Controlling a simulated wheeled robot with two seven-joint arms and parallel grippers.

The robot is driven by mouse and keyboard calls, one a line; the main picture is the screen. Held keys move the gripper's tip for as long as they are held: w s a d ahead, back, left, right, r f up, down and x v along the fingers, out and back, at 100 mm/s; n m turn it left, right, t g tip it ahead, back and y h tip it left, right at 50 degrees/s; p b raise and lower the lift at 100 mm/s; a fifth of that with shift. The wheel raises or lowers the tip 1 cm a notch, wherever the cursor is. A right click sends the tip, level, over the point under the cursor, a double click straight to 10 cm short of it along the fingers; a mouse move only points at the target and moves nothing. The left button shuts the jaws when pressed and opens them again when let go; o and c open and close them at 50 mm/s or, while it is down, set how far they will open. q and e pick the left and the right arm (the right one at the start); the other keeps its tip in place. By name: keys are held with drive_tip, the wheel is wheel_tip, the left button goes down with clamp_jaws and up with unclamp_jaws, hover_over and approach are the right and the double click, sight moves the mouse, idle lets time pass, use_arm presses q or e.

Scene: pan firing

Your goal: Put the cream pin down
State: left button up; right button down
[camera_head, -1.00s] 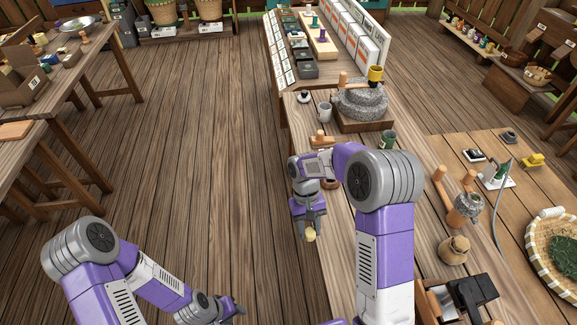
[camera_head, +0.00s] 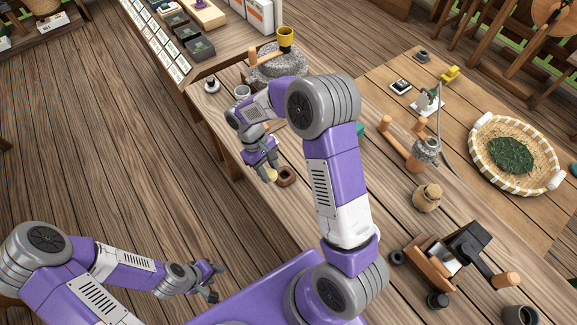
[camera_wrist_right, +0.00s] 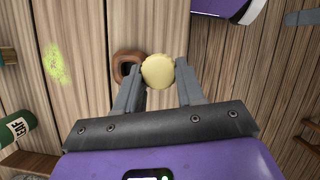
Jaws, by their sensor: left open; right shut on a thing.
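The cream pin (camera_wrist_right: 158,71) shows as a pale yellow rounded end between the fingers of my right gripper (camera_wrist_right: 158,88) in the right wrist view. The right gripper is shut on it. In the head view the right gripper (camera_head: 265,171) hangs near the left edge of the wooden table (camera_head: 345,235), with the cream pin (camera_head: 271,175) at its tips. A small brown ring-like holder (camera_head: 286,176) is on the table just right of the pin; it also shows in the wrist view (camera_wrist_right: 124,66), partly behind the pin. My left gripper (camera_head: 215,281) is open and empty, low over the floor.
A stone mill (camera_head: 277,66) with a yellow cup (camera_head: 286,38) stands behind the right arm. Open floor lies left of the table.

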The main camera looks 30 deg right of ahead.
drive_tip(key=w+d+r+n+t+h+p, duration=0.1)
drive_tip(key=d+r+n+h+p, duration=0.1)
drive_tip(key=d+r+n, duration=0.3)
use_arm(q)
drive_tip(key=shift+s+r+b, duration=0.2)
drive_tip(key=shift+r+b, duration=0.15)
drive_tip(key=shift+r, duration=0.75)
use_arm(e)
drive_tip(key=shift+w+d+f+n+t, duration=0.15)
drive_tip(key=shift+f+n, duration=0.3)
drive_tip(key=shift+f, duration=1.4)
drive_tip(key=shift+w+a+f+n+t, duration=0.1)
drive_tip(key=shift+f+n, duration=0.4)
drive_tip(key=shift+f, duration=1.35)
drive_tip(key=shift+w+d+f+n+t, duration=0.15)
drive_tip(key=shift+f+n, duration=0.3)
drive_tip(key=shift+f, duration=1.4)
drive_tip(key=shift+a, duration=0.1)
drive_tip(key=shift+f, duration=0.1)
drive_tip(key=c, duration=0.7)
unclamp_jaws()
drive_tip(key=shift+h, duration=0.3)
use_arm(q)
drive_tip(key=shift+f, duration=0.15)
